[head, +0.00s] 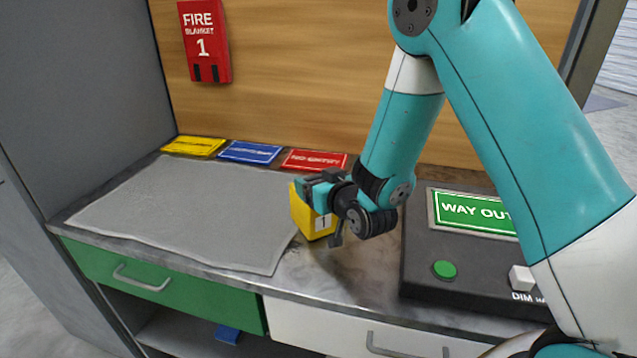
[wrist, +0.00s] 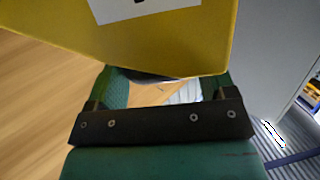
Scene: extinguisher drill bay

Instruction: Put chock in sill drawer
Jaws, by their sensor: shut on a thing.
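The yellow chock (head: 302,212), with a white label marked 1, is over the counter just right of the grey mat. My gripper (head: 322,186) is shut on it from above and to the right. The chock (wrist: 140,35) also fills the top of the wrist view, between the green fingers. I cannot tell whether its underside touches the counter. Two drawers sit under the counter edge: a green drawer (head: 190,296) at left and a white drawer (head: 330,326) at right. Both look closed, each with a bar handle. The pictures do not name either one as the sill drawer.
The grey mat (head: 185,212) covers the counter's left half. Yellow (head: 194,146), blue (head: 250,152) and red (head: 314,160) signs lie along the back. A dark console (head: 425,265) with a green WAY OUT sign (head: 472,212) stands right. A red fire blanket box (head: 204,40) hangs on the wall.

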